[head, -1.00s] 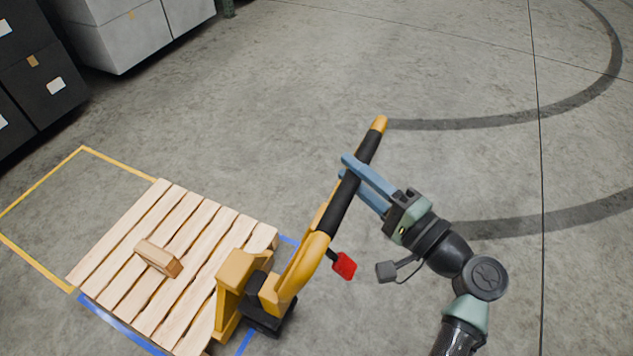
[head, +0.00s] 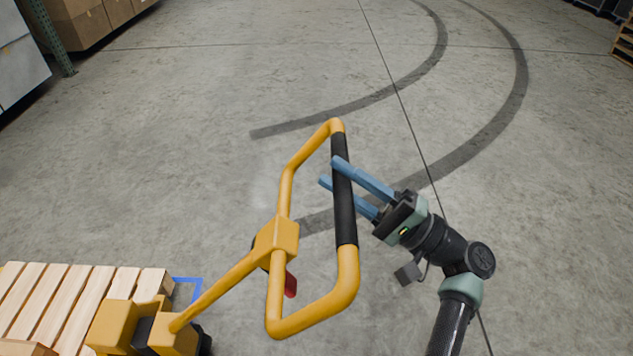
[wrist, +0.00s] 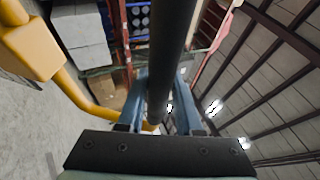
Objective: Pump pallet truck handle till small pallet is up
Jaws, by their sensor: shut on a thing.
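The yellow pallet truck handle (head: 282,195) is a loop with a black grip bar (head: 344,215) on its right side. My gripper (head: 330,172) is shut on that black bar, one blue finger on each side of it. The bar also runs between the fingers in the wrist view (wrist: 172,60). The handle's shaft (head: 215,288) slants down left to the yellow truck body (head: 115,325). A red lever (head: 291,284) shows inside the loop. The small wooden pallet (head: 75,290) is at the lower left, cut off by the frame; its height above the floor cannot be told.
Blue floor tape (head: 190,285) shows beside the pallet. Stacked brown boxes (head: 85,20) and a green rack post (head: 52,45) stand at the far left. The concrete floor around the handle is clear, with dark curved tyre marks.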

